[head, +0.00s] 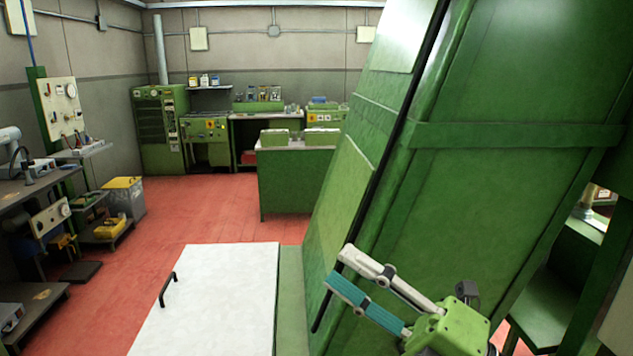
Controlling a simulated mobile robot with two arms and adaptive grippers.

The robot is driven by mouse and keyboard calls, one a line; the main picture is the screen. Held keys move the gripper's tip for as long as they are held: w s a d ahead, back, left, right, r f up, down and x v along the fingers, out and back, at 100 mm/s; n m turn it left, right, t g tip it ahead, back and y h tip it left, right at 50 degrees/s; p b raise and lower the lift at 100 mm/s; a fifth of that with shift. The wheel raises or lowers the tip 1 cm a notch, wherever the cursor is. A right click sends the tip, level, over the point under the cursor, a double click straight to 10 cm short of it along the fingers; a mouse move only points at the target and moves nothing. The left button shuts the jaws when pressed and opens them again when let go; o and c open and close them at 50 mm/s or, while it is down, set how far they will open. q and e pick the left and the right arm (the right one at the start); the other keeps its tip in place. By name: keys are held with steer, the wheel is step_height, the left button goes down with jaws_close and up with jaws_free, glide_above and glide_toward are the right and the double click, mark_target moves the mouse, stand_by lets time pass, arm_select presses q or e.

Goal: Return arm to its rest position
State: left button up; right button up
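My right gripper (338,267) is at the lower right of the head view, pointing up and left. Its pale finger and its teal finger lie apart with a narrow gap, and nothing shows between them. The gripper is in front of a tall green cabinet-like body (500,190); I cannot tell whether it touches it. My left gripper is not in view. No cork stoppers can be made out.
The tall green body fills the right side and looks tilted. A white panel (215,300) with a black handle (167,289) lies low in the middle. A workbench (40,185) stands at left, a green counter (290,185) farther back. Red floor (205,210) is clear between.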

steer(key=w+d+f+m+t+h, duration=0.3)
steer(key=d+f+m+t+h, duration=0.15)
steer(key=d+m+h, duration=0.5)
steer(key=w+d+f+m+t+h, duration=0.3)
steer(key=d+m+t+h, duration=0.3)
steer(key=m, duration=0.6)
steer(key=s+d+f+m+g+h, duration=0.2)
steer(key=f+m+g+h, duration=0.1)
steer(key=f, duration=0.6)
steer(key=s+d+f+m+g+h, duration=0.1)
steer(key=d+f+m+g+h, duration=0.25)
steer(key=f, duration=0.45)
steer(key=s+a+f+m+g+y, duration=0.1)
steer(key=s+a+f+g, duration=0.2)
steer(key=s+f+g, duration=0.55)
steer(key=s+a+f+m+g+y, duration=0.1)
steer(key=s+a+f+g, duration=0.2)
steer(key=s+f, duration=1.05)
steer(key=s+f+g, duration=0.1)
steer(key=s+f, duration=0.2)
steer(key=f, duration=2.2)
steer(key=s+d+f, duration=0.2)
steer(key=s+f, duration=0.5)
steer(key=s, duration=0.1)
steer(key=s+d+f+g, duration=0.1)
steer(key=s+f, duration=0.6)
steer(key=s, duration=0.2)
steer(key=shift+d+f, duration=0.35)
